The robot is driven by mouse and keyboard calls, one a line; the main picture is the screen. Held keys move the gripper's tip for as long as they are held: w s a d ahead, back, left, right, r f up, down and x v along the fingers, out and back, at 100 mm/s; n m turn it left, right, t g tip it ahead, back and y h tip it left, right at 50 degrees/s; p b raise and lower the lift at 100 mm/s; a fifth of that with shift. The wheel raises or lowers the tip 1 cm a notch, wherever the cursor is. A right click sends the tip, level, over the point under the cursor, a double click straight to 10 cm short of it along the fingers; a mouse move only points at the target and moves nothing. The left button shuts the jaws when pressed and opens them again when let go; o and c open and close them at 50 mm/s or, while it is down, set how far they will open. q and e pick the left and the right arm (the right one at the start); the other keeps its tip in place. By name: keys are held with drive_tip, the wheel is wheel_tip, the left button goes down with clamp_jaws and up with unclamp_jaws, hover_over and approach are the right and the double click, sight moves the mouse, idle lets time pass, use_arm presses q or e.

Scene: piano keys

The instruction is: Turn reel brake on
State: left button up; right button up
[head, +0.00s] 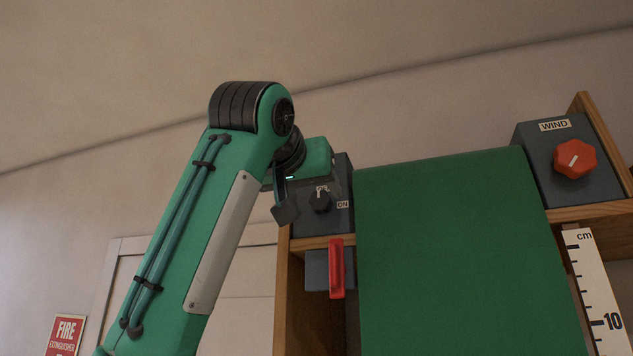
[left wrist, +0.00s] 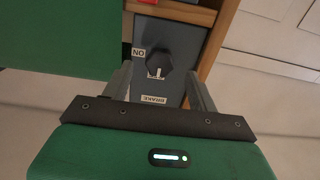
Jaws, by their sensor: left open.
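The brake box (head: 342,226) is a grey housing at the upper left of the wooden frame. Its black knob (head: 320,201) has a white pointer mark and an ON label to its right. The knob also shows in the left wrist view (left wrist: 159,60), which is upside down; the pointer faces the BRAKE label, away from ON. My left gripper (head: 294,207) is at the box, left of the knob in the head view. In the left wrist view my open gripper (left wrist: 160,78) has a finger on each side of the knob, with gaps; contact is not visible. My right gripper is out of view.
A red lever (head: 336,268) hangs just below the brake box. A green sheet (head: 450,260) fills the middle of the frame. A WIND box with a red knob (head: 574,159) and a cm ruler (head: 596,300) are at the right.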

sight(319, 200)
use_arm(q)
drive_tip(key=shift+p+x, duration=0.45)
drive_tip(key=shift+x, duration=0.65)
drive_tip(key=shift+w+d, duration=0.1)
drive_tip(key=shift+w, duration=0.3)
drive_tip(key=c, duration=1)
